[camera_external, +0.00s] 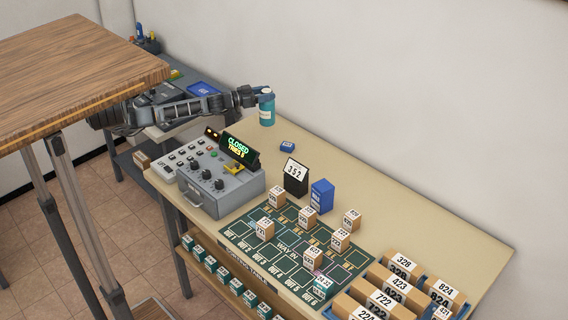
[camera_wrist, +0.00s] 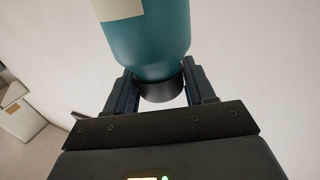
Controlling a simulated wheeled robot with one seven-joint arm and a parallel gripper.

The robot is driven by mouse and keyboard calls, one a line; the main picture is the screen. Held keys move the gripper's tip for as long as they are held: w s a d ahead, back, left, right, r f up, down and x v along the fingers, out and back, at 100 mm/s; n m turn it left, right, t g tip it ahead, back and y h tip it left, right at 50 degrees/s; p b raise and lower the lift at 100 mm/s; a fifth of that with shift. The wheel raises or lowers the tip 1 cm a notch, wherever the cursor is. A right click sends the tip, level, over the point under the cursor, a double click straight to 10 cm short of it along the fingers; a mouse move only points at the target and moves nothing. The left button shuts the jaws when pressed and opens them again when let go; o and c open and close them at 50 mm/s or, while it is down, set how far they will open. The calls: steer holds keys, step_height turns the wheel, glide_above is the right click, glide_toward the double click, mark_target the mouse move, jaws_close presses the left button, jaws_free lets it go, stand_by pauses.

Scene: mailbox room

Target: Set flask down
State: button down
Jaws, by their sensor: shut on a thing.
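The flask (camera_external: 266,111) is teal with a pale label, and it is near the back wall, at the far left end of the beige table (camera_external: 330,175). My gripper (camera_external: 264,92) is shut on the flask's dark end, at the top in the outside view. The flask appears upright there; I cannot tell whether its base touches the table or is above it. In the wrist view the teal flask (camera_wrist: 148,35) extends away from my gripper (camera_wrist: 160,92), its dark end between the two fingers.
A grey control box (camera_external: 222,190) with a "CLOSED" display (camera_external: 240,147) stands at the table's left end. A small blue box (camera_external: 288,146), a 352 sign (camera_external: 296,176) and a blue carton (camera_external: 321,196) stand nearby. Numbered boxes sit on a green mat (camera_external: 270,242). The table's back strip is mostly clear.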

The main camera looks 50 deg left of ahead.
steer(key=w+a+f+b, duration=0.2)
steer(key=w+a+f, duration=0.1)
steer(key=a+f, duration=0.8)
steer(key=shift+w+a+b, duration=0.35)
steer(key=shift+a+b, duration=0.05)
steer(key=shift+a, duration=0.05)
steer(key=shift+f, duration=0.15)
steer(key=shift+c, duration=1.9)
jaws_free()
